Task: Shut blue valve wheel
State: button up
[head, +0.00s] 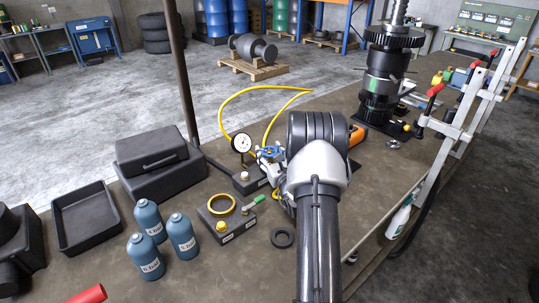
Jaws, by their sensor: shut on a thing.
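The blue valve wheel (268,152) shows in the head view just left of my arm's wrist, right of a round white pressure gauge (242,143). It sits above a dark block on the bench, and part of it is hidden. My gripper (271,165) is at the wheel, mostly covered by my own wrist, and appears closed on it. The fingertips are too small and covered to show exactly how they sit on the wheel.
A yellow hose (234,97) loops behind the gauge. A block with a brass ring (221,205) and blue-grey bottles (182,236) stand left of my arm. A black case (152,150) and empty tray (85,217) lie farther left. The dark gear assembly (383,75) stands at right.

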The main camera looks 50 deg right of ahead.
dwell(0.3)
jog(key=o, duration=1.1)
jog(key=shift+s, duration=0.1)
jog(key=v, duration=1.1)
jog(key=shift+s+a, duration=0.2)
jog(key=shift+s, duration=0.15)
jog(key=shift+c, duration=0.4)
